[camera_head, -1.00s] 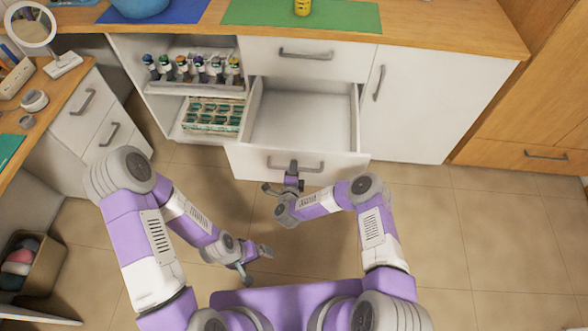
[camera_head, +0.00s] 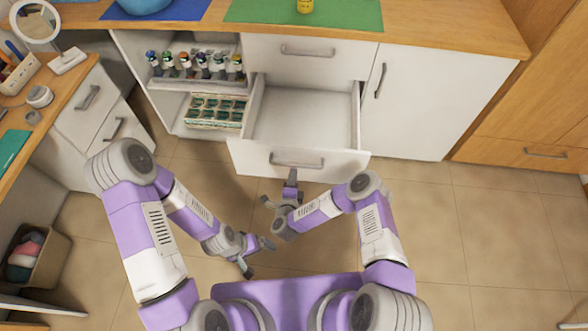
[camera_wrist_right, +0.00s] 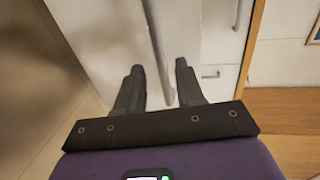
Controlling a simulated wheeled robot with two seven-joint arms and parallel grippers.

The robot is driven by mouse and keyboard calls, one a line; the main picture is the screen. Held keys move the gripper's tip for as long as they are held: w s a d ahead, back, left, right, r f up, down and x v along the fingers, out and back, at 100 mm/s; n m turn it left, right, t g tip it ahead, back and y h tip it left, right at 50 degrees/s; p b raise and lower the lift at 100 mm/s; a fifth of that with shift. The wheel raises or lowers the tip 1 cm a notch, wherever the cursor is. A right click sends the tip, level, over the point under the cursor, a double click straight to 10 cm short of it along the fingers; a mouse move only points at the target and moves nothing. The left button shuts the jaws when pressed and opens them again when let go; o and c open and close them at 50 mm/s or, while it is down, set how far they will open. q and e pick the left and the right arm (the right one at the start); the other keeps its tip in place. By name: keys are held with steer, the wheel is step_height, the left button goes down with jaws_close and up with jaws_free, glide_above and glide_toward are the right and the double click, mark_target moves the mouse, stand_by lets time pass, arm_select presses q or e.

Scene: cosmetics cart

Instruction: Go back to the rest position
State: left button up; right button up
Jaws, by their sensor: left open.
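My right gripper (camera_head: 278,190) is open and empty, just in front of the pulled-out white drawer (camera_head: 298,116) and below its grey handle (camera_head: 297,161). In the right wrist view the two dark fingers of this gripper (camera_wrist_right: 159,70) are spread apart, with a grey bar (camera_wrist_right: 158,45) showing beyond and between them. The bar looks like the drawer handle; I cannot tell the exact gap to it. My left gripper (camera_head: 257,256) is open and empty, lower in the head view, over the tiled floor. Both arms are bent inward in front of my body.
The open drawer is empty. An open shelf left of it holds several small bottles (camera_head: 200,66) and a tray of green-topped items (camera_head: 215,110). A side desk with a mirror (camera_head: 36,22) stands at the left, a bin (camera_head: 38,258) below. The tiled floor (camera_head: 470,225) at right is clear.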

steer(key=shift+s+a, duration=0.1)
steer(key=shift+s, duration=0.3)
steer(key=s+d+r+n+g+y, duration=0.1)
steer(key=s+d+n+g+y, duration=0.1)
steer(key=s+n+g, duration=0.5)
steer(key=s+d+r+n+g+y+p, duration=0.1)
steer(key=s+d+n+g+y, duration=0.2)
steer(key=s, duration=1.5)
steer(key=n+g+y, duration=0.2)
steer(key=n+g, duration=0.3)
steer(key=n, duration=0.2)
steer(key=shift+d+r+n, duration=0.3)
